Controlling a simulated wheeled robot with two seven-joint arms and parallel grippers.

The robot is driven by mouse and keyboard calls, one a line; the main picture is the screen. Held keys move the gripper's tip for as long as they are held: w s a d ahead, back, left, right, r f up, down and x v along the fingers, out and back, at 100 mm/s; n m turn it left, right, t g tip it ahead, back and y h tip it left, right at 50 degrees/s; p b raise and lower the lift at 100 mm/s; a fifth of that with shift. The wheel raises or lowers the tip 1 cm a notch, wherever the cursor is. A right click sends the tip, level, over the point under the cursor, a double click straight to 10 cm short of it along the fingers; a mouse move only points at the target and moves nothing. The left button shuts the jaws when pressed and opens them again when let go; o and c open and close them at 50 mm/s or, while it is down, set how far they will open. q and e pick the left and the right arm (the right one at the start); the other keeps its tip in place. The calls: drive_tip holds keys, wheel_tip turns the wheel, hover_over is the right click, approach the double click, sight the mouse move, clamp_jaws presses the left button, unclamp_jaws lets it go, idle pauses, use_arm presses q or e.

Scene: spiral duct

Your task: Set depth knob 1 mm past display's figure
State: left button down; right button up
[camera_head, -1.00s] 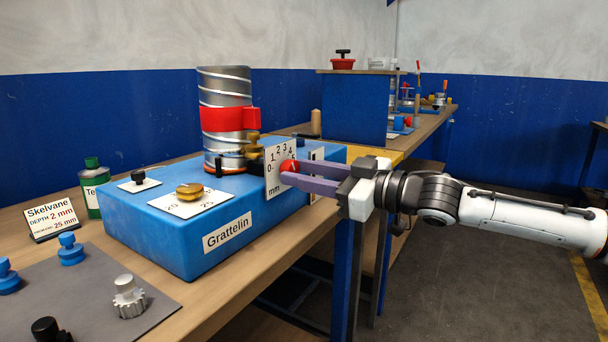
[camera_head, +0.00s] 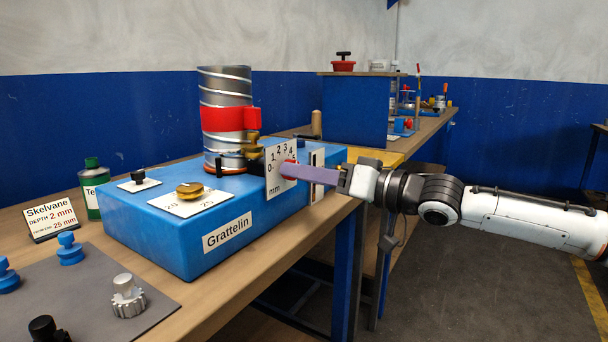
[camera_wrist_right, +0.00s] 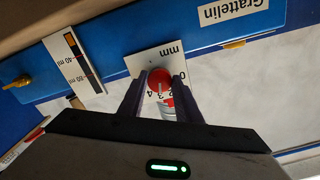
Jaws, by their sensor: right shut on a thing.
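The display card (camera_head: 54,219) at the left reads Skelvane, depth 2 mm, with 25 mm on a lower line. The red depth knob (camera_head: 286,170) sits on a white mm scale plate (camera_head: 276,186) on the blue Grattelin machine's front. My right gripper (camera_head: 292,170) is shut on this knob, reaching in from the right. In the right wrist view the knob (camera_wrist_right: 160,80) lies between the two fingers, and the numbers are partly hidden. I cannot read the knob's setting with certainty. My left gripper is not in view.
The blue machine (camera_head: 160,232) carries a spiral metal duct (camera_head: 224,95) with a red clamp and a brass knob (camera_head: 189,189) on a 20–25 scale. A green bottle (camera_head: 92,188), a grey mat (camera_head: 85,290) with blue knobs and a silver gear-like part (camera_head: 128,297) are at left.

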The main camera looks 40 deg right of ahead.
idle(0.5)
drive_tip(key=o, duration=1.1)
drive_tip(key=shift+c, duration=0.2)
use_arm(q)
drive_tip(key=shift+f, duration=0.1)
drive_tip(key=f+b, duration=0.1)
drive_tip(key=b, duration=0.1)
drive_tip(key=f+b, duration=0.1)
drive_tip(key=b, duration=0.1)
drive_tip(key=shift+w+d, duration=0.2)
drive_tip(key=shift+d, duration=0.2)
use_arm(e)
drive_tip(key=v, duration=1)
drive_tip(key=shift+s, duration=0.15)
drive_tip(key=shift+f, duration=0.1)
